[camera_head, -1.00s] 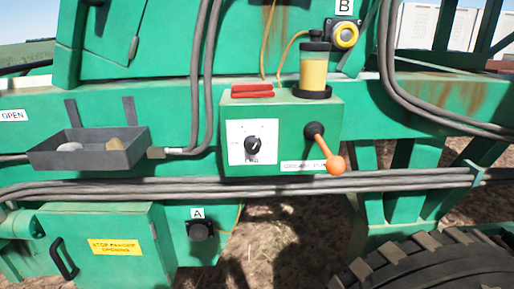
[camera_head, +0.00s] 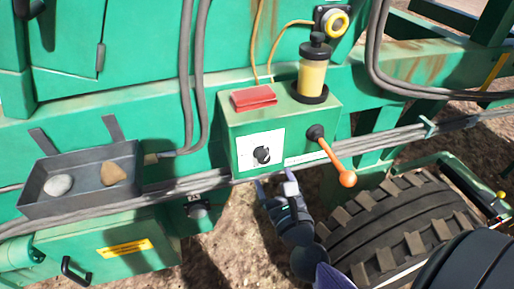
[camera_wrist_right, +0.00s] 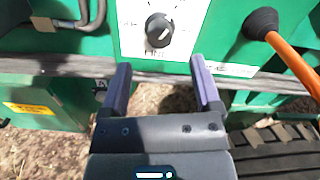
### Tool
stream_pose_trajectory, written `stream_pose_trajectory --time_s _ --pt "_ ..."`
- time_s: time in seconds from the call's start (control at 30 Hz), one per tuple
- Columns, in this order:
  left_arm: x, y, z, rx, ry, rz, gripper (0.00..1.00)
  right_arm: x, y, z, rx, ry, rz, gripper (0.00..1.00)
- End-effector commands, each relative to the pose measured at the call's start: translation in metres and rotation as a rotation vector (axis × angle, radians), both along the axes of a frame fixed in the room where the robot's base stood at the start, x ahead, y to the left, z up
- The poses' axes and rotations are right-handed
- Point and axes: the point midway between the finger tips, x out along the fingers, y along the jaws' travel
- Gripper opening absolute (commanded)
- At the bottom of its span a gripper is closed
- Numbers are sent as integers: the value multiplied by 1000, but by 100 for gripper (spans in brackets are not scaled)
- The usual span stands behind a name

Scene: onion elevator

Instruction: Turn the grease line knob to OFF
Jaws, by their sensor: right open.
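The knob (camera_head: 262,155) is a small black dial on a white plate (camera_head: 250,147), on the front of a green box (camera_head: 228,150). In the right wrist view the knob (camera_wrist_right: 159,27) shows near the top centre with a pale pointer mark; its small lettering is too blurred to read. My right gripper (camera_head: 275,183) is just below the plate in the head view, apart from the knob. In the right wrist view my right gripper (camera_wrist_right: 162,82) is open and empty, its two fingers pointing up toward the plate. My left gripper is not in view.
An orange-handled lever (camera_head: 336,163) sticks out right of the knob. A yellow grease cup (camera_head: 312,76) and a red block (camera_head: 254,97) sit on the box. Grey hoses (camera_head: 180,187) run below it. A tray (camera_head: 75,205) holds stones at left. A large tyre (camera_head: 390,225) stands lower right.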

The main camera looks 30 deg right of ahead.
Motion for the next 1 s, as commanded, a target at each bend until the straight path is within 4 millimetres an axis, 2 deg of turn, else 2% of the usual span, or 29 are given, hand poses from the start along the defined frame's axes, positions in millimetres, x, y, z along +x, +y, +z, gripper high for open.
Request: stream_pose_trajectory --time_s 0.1,0.3,0.63,0.67,1.0 --pt "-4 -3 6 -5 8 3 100 30 -7 3 -4 -3 1 81" --pt "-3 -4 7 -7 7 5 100 60 -14 0 -6 1 3 81" --pt "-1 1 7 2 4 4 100 66 -15 0 -6 2 4 81" --pt "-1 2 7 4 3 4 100 66 -15 0 -7 3 4 77" --pt "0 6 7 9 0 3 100 66 -15 0 -7 3 4 5"
